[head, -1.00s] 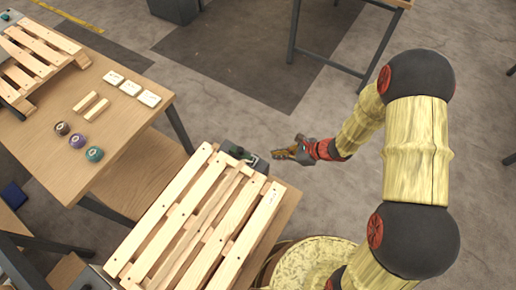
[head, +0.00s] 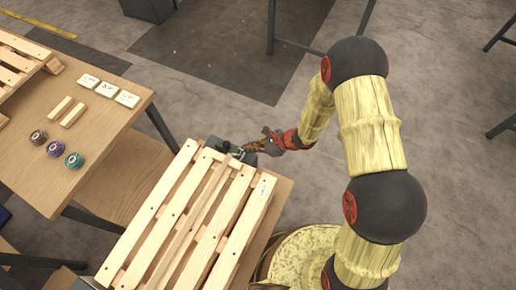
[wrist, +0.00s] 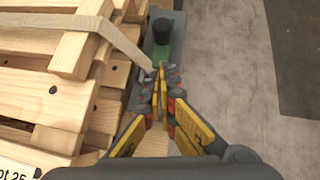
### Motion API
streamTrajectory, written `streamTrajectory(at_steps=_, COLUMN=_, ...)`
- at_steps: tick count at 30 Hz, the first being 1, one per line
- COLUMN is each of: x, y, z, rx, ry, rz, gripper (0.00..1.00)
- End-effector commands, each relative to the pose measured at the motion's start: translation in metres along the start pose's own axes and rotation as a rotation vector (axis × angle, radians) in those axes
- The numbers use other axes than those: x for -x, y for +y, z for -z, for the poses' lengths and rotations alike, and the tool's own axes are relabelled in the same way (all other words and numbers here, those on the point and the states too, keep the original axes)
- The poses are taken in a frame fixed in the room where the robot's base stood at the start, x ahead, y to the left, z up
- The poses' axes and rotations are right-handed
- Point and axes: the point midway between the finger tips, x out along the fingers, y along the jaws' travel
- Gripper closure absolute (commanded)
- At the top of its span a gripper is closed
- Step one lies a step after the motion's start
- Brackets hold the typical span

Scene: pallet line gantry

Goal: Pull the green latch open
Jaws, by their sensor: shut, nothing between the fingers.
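The green latch (wrist: 158,52) has a black knob (wrist: 163,31) and sits in a grey housing at the pallet's far end. In the head view the latch's black knob (head: 226,146) shows small beside the pallet corner. My gripper (head: 245,149) is shut and empty, its fingertips right by the latch. In the wrist view my gripper (wrist: 161,68) has its fingertips together just short of the knob, over the near part of the green latch. I cannot tell whether the tips touch it.
A wooden pallet (head: 182,215) lies left of my gripper, with a strap (wrist: 65,21) across it. A table (head: 100,150) at left carries several round pucks, labelled white blocks and wooden pieces. Open floor (wrist: 240,80) lies to the right.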

Motion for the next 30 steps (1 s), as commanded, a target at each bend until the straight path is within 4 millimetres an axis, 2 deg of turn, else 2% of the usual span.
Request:
streamTrajectory(at_steps=2, x=-0.018, y=0.001, z=0.002, rx=0.002, ry=0.000, rz=-0.002, gripper=1.00)
streamTrajectory(at_steps=7, x=-0.033, y=0.000, z=-0.017, rx=0.003, ry=-0.001, rz=-0.001, gripper=1.00)
streamTrajectory(at_steps=13, x=-0.042, y=0.000, z=-0.026, rx=0.000, ry=0.000, rz=-0.001, gripper=1.00)
streamTrajectory(at_steps=24, x=-0.043, y=0.000, z=-0.028, rx=0.000, ry=0.000, rz=0.000, gripper=1.00)
streamTrajectory(at_steps=30, x=-0.067, y=-0.006, z=-0.049, rx=0.005, ry=-0.002, rz=-0.001, gripper=1.00)
